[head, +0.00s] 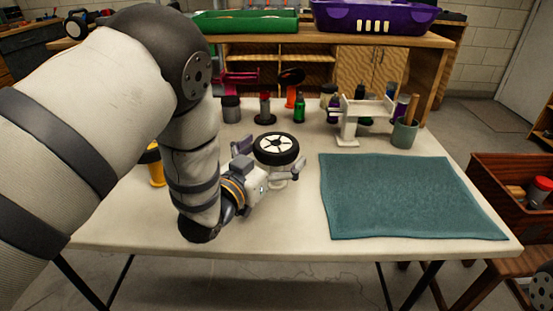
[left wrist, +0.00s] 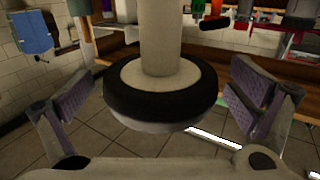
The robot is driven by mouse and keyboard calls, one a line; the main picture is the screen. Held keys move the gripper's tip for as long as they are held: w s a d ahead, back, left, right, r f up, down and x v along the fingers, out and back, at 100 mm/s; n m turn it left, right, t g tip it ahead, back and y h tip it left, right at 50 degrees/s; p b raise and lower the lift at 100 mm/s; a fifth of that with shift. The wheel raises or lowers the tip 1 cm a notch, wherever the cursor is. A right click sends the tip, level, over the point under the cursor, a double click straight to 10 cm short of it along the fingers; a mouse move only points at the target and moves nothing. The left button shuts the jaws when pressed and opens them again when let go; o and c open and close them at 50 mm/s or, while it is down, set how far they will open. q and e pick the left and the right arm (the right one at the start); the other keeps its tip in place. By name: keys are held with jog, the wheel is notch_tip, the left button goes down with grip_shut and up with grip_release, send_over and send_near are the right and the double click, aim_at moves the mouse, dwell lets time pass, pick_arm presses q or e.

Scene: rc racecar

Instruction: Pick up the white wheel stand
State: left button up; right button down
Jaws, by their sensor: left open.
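The white wheel stand (left wrist: 160,45) shows in the left wrist view as a pale round column joined to a black-tyred wheel (left wrist: 160,103). In the head view the same wheel (head: 276,149) lies flat with its white spoked hub facing up, and it hides most of the stand below. My left gripper (head: 272,160) is low over the table, just in front of the wheel. In the left wrist view its purple-padded fingers (left wrist: 160,92) are spread wide on both sides of the wheel and column, with gaps on each side. My right gripper is not in view.
A teal mat (head: 405,195) covers the right of the white table (head: 290,222). Behind stand a white raised holder (head: 350,128), a grey-green cup (head: 404,135) and several small bottles. The front middle is clear.

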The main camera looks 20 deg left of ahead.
pick_arm(q)
jog(key=shift+w, duration=0.25)
jog(key=c, duration=1.1)
